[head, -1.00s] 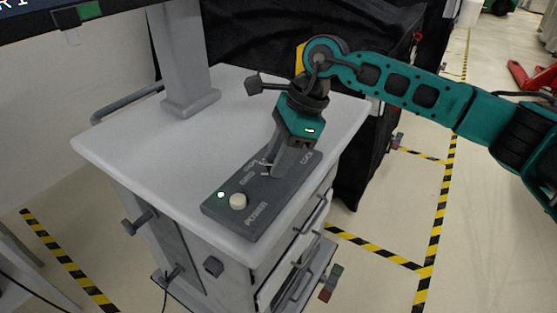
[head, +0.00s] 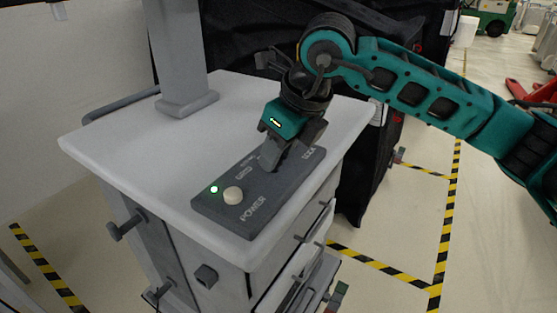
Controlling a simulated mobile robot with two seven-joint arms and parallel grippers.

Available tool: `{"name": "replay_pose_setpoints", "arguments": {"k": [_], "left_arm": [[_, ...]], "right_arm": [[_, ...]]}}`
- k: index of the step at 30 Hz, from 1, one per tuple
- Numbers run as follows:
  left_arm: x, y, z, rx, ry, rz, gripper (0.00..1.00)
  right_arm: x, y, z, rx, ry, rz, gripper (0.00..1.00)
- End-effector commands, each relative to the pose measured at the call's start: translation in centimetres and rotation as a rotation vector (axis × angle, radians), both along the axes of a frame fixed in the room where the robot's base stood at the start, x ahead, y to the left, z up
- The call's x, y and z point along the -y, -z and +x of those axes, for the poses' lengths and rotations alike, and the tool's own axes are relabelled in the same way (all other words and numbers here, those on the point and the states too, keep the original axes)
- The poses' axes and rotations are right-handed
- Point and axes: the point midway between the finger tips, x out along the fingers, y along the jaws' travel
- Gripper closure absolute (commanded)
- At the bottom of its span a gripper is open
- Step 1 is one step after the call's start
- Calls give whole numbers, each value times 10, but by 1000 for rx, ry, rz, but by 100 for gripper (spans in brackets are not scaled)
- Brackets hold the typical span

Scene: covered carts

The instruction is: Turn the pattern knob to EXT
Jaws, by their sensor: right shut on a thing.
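A dark grey control panel (head: 238,216) lies on the white top of a cart. It carries a cream round button (head: 233,195) beside the word POWER and a lit green lamp (head: 214,189). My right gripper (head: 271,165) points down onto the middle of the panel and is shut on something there. That is where the pattern knob would sit, but the fingers hide it, so I cannot see its pointer or setting. Part of the small lettering behind the fingers is covered, and I cannot read EXT. My left gripper is not in view.
The cart top (head: 130,145) is clear to the left of the panel. A grey post (head: 180,60) rises at its back. Drawers with handles are on the cart's front right side. A black-draped cart (head: 360,170) stands behind. Yellow-black tape marks the floor.

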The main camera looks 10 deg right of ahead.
Motion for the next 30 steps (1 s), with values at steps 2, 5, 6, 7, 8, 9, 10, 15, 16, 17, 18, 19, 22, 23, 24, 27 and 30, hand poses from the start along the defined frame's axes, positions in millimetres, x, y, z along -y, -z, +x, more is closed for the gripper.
{"name": "replay_pose_setpoints", "arguments": {"k": [2,5,6,7,8,9,10,15,16,17,18,19,22,23,24,27,30], "left_arm": [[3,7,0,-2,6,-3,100],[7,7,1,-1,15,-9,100],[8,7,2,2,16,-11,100],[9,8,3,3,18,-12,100],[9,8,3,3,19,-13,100],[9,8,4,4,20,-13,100],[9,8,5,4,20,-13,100],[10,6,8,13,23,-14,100],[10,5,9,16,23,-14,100],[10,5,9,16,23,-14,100],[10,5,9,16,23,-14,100],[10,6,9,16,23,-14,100],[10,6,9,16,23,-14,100],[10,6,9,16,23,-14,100],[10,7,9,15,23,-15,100],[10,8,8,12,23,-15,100],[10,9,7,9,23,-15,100]], "right_arm": [[-1,3,0,2,60,-1,99],[-1,2,-1,2,131,-1,99],[-2,2,-1,1,155,0,99],[-2,2,-1,1,173,0,99],[-2,2,-1,1,189,0,99],[-2,2,-1,1,209,0,99],[-2,1,-1,0,223,0,99],[-2,1,-1,-1,282,0,99],[-2,0,-1,-1,288,0,99],[-2,0,-1,-1,293,0,99],[-2,0,-1,-1,299,0,99],[-2,0,-1,-1,303,1,99],[-2,-1,-1,-1,311,1,99],[-2,-1,-1,-2,312,1,99],[-2,-1,-1,-1,313,1,99],[-2,-1,-1,-1,313,1,99],[-2,-1,-1,-1,313,1,99]]}}
